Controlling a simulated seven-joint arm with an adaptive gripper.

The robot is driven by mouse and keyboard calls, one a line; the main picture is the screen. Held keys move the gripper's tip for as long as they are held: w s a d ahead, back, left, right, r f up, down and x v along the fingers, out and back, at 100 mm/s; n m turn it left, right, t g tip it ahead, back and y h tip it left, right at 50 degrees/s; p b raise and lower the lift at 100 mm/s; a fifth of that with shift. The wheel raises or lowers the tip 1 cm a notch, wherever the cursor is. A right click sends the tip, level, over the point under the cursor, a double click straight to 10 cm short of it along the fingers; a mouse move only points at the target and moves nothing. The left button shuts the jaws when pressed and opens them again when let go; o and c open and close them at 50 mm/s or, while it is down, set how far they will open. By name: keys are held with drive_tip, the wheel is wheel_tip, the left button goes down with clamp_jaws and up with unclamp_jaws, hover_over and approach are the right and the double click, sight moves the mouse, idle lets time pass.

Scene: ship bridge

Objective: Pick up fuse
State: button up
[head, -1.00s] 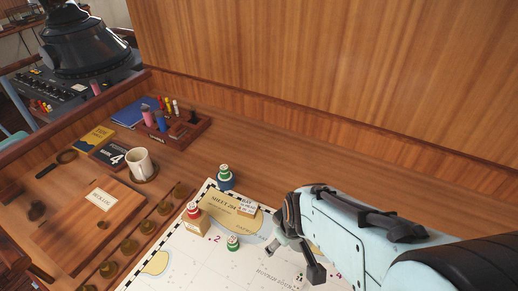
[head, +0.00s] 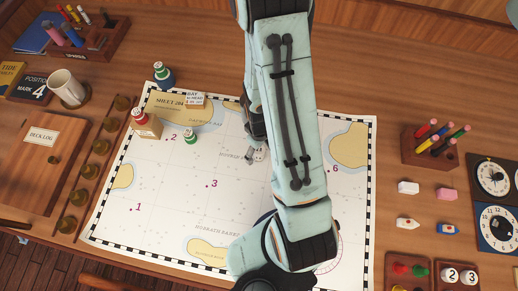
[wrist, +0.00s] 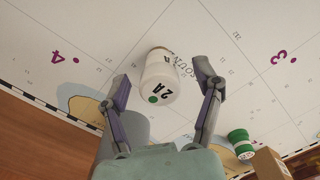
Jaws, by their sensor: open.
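In the wrist view a white cylindrical fuse (wrist: 160,80) with "2A" and a green dot on its end is on the chart. My gripper (wrist: 161,74) is open, with one finger to the left of the fuse and one to its right, and a gap shows on both sides. In the head view my gripper (head: 255,152) is low over the middle of the chart, partly behind my arm. The fuse is hard to make out there among the fingers.
The chart (head: 180,215) covers the table's middle. A small green-and-white piece (head: 190,137), a red-topped piece on a box (head: 146,124) and a blue-green bottle (head: 164,74) stand left of my gripper. A pencil holder (head: 425,155) and small boats are at the right.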

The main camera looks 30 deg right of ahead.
clamp_jaws()
idle(0.3)
